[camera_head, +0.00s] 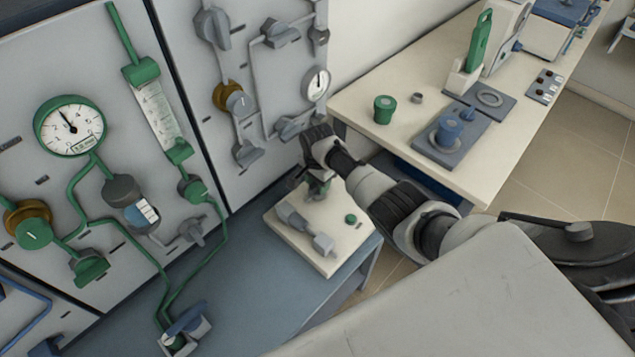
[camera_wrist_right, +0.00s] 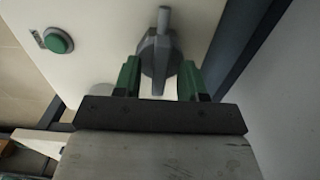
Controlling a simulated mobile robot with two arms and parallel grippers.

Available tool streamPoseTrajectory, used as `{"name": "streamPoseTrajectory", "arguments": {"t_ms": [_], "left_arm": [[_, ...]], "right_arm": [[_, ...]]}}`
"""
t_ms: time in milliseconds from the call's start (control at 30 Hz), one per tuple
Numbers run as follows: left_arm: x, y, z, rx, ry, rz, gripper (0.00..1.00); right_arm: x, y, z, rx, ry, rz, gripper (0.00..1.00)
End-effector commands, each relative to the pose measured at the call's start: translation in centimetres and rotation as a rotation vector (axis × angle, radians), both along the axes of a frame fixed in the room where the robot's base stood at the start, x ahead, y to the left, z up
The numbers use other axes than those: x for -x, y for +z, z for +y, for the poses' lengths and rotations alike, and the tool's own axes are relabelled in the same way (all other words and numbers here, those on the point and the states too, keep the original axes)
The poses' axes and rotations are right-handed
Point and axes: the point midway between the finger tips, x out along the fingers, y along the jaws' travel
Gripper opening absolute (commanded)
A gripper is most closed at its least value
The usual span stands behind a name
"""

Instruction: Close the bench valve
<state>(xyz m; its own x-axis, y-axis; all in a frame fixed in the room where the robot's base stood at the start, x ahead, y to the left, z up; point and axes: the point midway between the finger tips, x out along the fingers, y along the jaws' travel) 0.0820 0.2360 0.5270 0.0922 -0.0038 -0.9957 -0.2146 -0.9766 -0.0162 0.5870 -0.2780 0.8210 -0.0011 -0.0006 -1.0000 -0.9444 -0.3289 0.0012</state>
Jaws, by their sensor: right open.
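A pale block (camera_head: 331,260) stands on the blue-grey bench and carries a grey valve body (camera_head: 304,229) and a green button (camera_head: 350,218). My right gripper (camera_head: 318,187) points down over the block's back part, and the arm hides some of it. In the right wrist view, a grey valve handle (camera_wrist_right: 158,52) lies between the two green fingers of my right gripper (camera_wrist_right: 158,79). The fingers are open, one on each side of it, with a gap visible on the left. Contact cannot be told. The green button (camera_wrist_right: 58,40) shows to the left. My left gripper is not in view.
A wall panel with a green-rimmed gauge (camera_head: 69,125), pipes and knobs stands at the left. A blue-lever fitting (camera_head: 186,322) sits on the bench (camera_head: 245,300). A cream table (camera_head: 400,85) at the right holds a green jar (camera_head: 384,109) and a blue-grey tray (camera_head: 475,140).

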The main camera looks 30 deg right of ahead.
Motion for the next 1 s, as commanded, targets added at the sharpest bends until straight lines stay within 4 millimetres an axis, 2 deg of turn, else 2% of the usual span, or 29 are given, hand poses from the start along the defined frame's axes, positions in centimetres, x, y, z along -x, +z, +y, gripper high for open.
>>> {"name": "streamPoseTrajectory", "arguments": {"t_ms": [267,567,1000], "left_arm": [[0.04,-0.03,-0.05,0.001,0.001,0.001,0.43],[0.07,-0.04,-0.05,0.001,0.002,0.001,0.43],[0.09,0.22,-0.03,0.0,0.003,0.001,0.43]], "right_arm": [[-0.02,-0.16,0.02,0.0,0.0,-0.001,0.41],[-0.02,-0.15,0.03,0.0,0.0,-0.001,0.0],[-0.03,-0.08,0.04,-0.001,0.077,-0.001,0.0]]}}
